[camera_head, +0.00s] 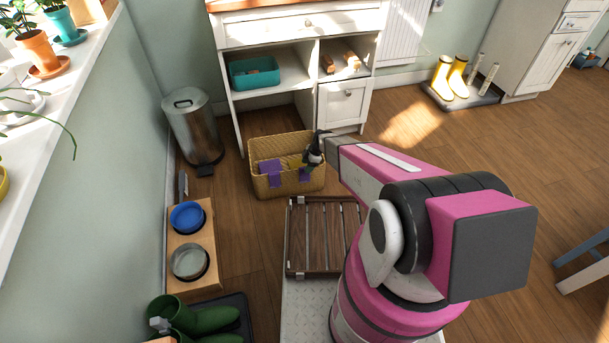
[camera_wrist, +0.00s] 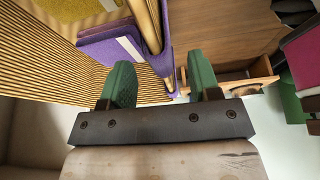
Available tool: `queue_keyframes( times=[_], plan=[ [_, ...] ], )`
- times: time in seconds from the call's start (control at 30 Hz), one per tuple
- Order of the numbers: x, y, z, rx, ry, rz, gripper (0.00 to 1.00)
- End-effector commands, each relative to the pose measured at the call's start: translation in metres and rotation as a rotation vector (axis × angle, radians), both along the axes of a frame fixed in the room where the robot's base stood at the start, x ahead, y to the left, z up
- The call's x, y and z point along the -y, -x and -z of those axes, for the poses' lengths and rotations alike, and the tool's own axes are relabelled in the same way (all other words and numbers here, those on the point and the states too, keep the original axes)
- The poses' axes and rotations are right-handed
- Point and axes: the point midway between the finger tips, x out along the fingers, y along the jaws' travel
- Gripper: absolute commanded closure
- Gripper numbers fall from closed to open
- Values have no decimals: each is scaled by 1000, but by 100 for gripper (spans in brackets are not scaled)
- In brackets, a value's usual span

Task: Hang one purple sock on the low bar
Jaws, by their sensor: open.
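A wicker basket (camera_head: 285,182) stands on the floor, with purple cloth (camera_head: 270,170) hanging over its near side and more purple cloth (camera_head: 304,174) farther right. My gripper (camera_head: 313,157) is at the basket's right part, small and dark in the head view. In the wrist view my gripper (camera_wrist: 159,72) is open, its green fingers apart. Purple cloth (camera_wrist: 112,50) lies beyond the left finger, and a purple strip (camera_wrist: 168,70) hangs at the rim between the fingers. I cannot tell whether the fingers touch it. I cannot make out which thing is the low bar.
A slatted wooden rack with metal bars (camera_head: 323,236) lies before the basket. A bin (camera_head: 192,128), a bowl stand (camera_head: 181,254) and green boots (camera_head: 190,316) line the left. A white cabinet (camera_head: 228,107) stands behind.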

Motion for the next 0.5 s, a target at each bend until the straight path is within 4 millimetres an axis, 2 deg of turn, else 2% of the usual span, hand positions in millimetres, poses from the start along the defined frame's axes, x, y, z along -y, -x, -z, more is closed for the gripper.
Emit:
queue_keyframes(
  times=[0.2, 0.47, 0.5],
  plan=[
    [-13, 2, 29, -1, 0, -1, 44],
    [-14, 3, 33, 0, 0, 0, 44],
    [-14, 3, 33, 0, 0, 0, 50]
  ],
)
